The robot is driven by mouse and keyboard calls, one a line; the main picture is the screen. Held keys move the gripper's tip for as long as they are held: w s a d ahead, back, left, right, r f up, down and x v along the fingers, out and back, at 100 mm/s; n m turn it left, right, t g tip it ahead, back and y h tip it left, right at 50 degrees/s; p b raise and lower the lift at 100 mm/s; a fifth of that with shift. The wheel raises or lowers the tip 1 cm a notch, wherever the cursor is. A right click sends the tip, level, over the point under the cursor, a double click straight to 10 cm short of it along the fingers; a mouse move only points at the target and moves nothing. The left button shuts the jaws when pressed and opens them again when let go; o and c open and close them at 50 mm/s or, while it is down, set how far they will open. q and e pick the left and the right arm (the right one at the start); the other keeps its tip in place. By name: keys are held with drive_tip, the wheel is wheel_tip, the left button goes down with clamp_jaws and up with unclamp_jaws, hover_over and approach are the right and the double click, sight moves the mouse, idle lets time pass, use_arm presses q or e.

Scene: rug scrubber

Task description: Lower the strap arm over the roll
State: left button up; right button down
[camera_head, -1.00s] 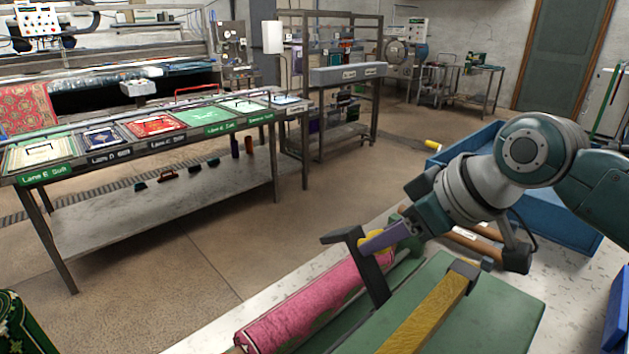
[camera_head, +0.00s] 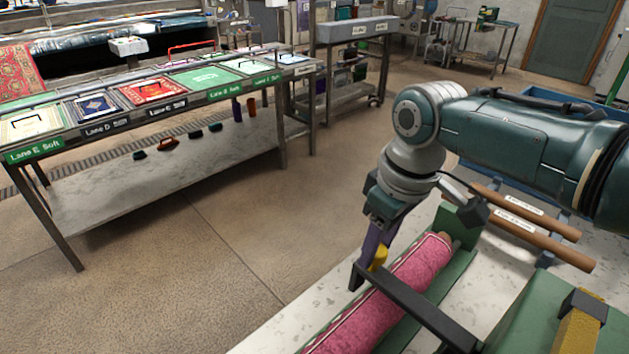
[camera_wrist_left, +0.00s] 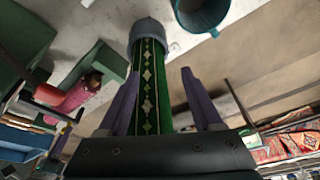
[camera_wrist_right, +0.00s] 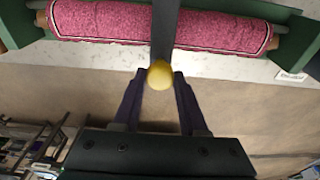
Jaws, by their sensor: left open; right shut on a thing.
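The pink roll (camera_head: 415,272) lies in a green cradle (camera_head: 462,218) on the pale bench. The black strap arm (camera_head: 420,310) reaches across above the roll, its hooked end past the roll's far side. I cannot tell whether it touches the roll. My right gripper (camera_head: 374,252) is shut on the strap arm's yellow knob (camera_wrist_right: 160,73). In the right wrist view the strap arm (camera_wrist_right: 165,30) crosses the roll (camera_wrist_right: 215,32) near its middle. My left gripper (camera_wrist_left: 163,92) is open and empty in its wrist view, with a green patterned roll (camera_wrist_left: 150,75) beyond its fingers.
A yellow block (camera_head: 578,335) with a black clamp sits on the green stand at lower right. Wooden rollers (camera_head: 530,230) lie behind the cradle. A long table (camera_head: 150,185) with labelled rug samples stands across the floor. The floor between is clear.

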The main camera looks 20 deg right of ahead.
drive_tip(key=shift+w+a+f+b, duration=0.25)
drive_tip(key=shift+w+f+b, duration=0.3)
drive_tip(key=shift+f+b, duration=0.1)
drive_tip(key=c, duration=0.9)
unclamp_jaws()
drive_tip(key=shift+o, duration=0.7)
drive_tip(key=shift+w, duration=0.15)
drive_tip(key=shift+o, duration=1.4)
drive_tip(key=shift+r, duration=0.1)
